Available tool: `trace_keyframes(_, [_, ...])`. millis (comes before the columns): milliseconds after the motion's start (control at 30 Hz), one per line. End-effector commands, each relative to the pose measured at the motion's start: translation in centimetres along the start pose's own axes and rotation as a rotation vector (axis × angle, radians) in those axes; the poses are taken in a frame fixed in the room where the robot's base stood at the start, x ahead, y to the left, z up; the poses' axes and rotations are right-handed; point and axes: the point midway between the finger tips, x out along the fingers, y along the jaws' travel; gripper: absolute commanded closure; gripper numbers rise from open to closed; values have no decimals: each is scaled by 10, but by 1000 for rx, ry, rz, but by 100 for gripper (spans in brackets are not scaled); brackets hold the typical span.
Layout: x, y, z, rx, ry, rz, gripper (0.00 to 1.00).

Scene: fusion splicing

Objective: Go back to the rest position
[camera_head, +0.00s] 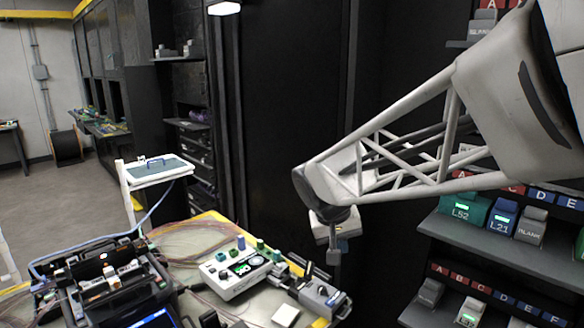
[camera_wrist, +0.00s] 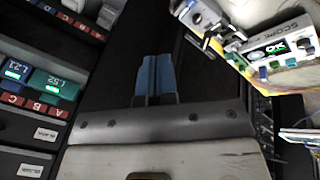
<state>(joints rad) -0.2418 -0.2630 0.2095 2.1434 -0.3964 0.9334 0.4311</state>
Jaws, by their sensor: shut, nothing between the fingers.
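My gripper (camera_head: 335,257) hangs downward at the end of my arm in the head view, in front of the dark cabinet. It is to the right of the workbench and apart from everything around it. In the wrist view its two blue fingers (camera_wrist: 155,75) are closed side by side with nothing held between them.
The workbench carries a white scope box (camera_head: 240,270), a splicer (camera_head: 105,285) and a small grey device (camera_head: 322,298). A shelf rack with labelled modules, such as a teal one (camera_head: 462,212), stands at the right. A small raised tray (camera_head: 160,170) stands behind the bench.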

Motion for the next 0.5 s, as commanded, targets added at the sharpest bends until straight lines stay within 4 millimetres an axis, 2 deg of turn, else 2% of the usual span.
trace_keyframes(33, [-4,10,14,9,-2,-13,100])
trace_keyframes(200, [-10,32,57,24,-14,-58,100])
trace_keyframes(500, [-18,60,135,50,-18,-141,100])
